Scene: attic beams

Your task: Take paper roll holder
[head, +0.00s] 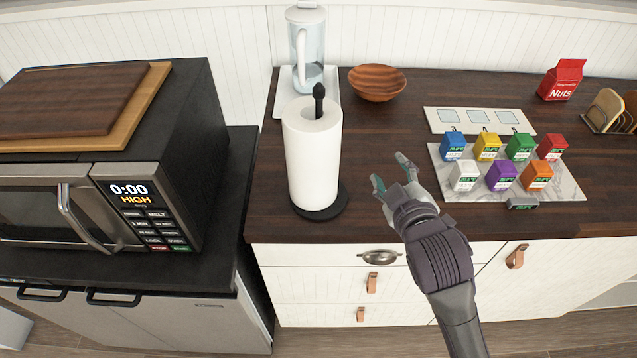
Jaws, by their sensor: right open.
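The paper roll holder (320,205) stands upright near the front left of the dark wooden counter. It has a black round base and a black rod with a knob on top, and a white paper roll (314,160) sits around the rod. My right gripper (390,172) is to the right of the roll, apart from it, above the counter's front part. Its fingers are open and empty, pointing up and left towards the roll. My left gripper is not in the head view.
A marble board (572,185) with several coloured boxes lies to the right. A microwave (100,205) stands on the left, across a gap. The counter's front edge runs just below the holder.

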